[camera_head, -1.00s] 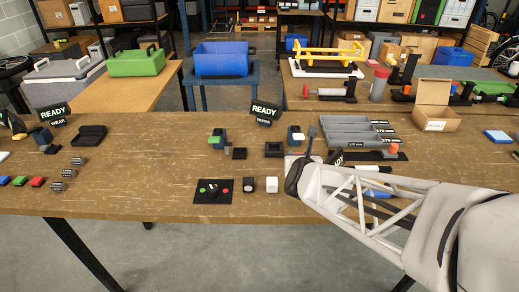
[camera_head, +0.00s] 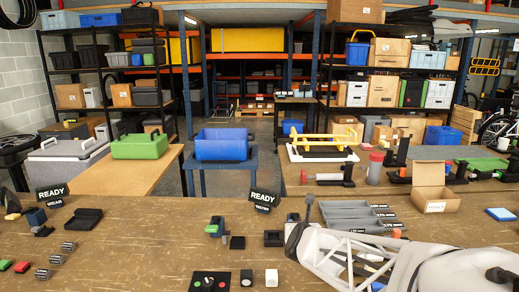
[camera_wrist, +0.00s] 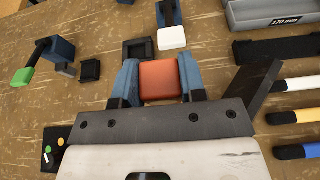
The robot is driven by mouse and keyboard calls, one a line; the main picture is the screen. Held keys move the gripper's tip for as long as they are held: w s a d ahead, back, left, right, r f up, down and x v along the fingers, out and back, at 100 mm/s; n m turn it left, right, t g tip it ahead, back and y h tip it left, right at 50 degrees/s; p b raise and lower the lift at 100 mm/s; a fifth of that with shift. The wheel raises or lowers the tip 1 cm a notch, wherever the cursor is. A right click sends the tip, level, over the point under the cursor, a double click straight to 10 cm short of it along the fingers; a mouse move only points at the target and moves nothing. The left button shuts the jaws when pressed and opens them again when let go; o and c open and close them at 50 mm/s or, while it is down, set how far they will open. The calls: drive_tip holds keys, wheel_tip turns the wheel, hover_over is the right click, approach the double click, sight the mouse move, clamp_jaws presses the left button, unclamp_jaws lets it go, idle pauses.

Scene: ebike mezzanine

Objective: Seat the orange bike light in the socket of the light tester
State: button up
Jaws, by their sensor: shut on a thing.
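My gripper (camera_wrist: 160,82) is shut on the orange bike light (camera_wrist: 160,80), a block held between its two blue fingers in the wrist view. Two dark square sockets show beyond it: a left one (camera_wrist: 90,70) and a right one (camera_wrist: 139,48), close to the light's far left corner. In the head view the left socket (camera_head: 237,242) and right socket (camera_head: 273,238) stand below the READY TESTER sign (camera_head: 264,200). I cannot tell for sure which belongs to the tester. The light's height above the table is unclear.
A white-tipped blue device (camera_wrist: 171,35) stands just beyond the light; a green-tipped one (camera_wrist: 25,75) is at left. A grey tray (camera_head: 352,216) and tools with yellow and white handles (camera_wrist: 295,116) lie to the right. A black button panel (camera_head: 210,282) is in front.

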drive_tip(key=w+d+r, duration=0.2)
drive_tip(key=w+d, duration=0.1)
drive_tip(key=w, duration=0.7)
drive_tip(key=w+d+r, duration=0.3)
drive_tip(key=w, duration=0.8)
drive_tip(key=shift+d, duration=0.15)
drive_tip(key=s+a+f, duration=0.2)
drive_tip(key=s+a, duration=0.2)
drive_tip(key=a, duration=0.9)
drive_tip(key=s+a+f, duration=0.1)
drive_tip(key=s+a, duration=0.3)
drive_tip(key=a, duration=0.9)
drive_tip(key=s+a+f, duration=0.3)
drive_tip(key=s+a, duration=0.2)
drive_tip(key=s+a+f, duration=0.3)
drive_tip(key=s+a, duration=0.2)
drive_tip(key=s, duration=0.1)
drive_tip(key=s+a+f, duration=0.3)
drive_tip(key=s+a, duration=0.3)
drive_tip(key=shift+s, duration=0.2)
drive_tip(key=shift+w+a, duration=0.1)
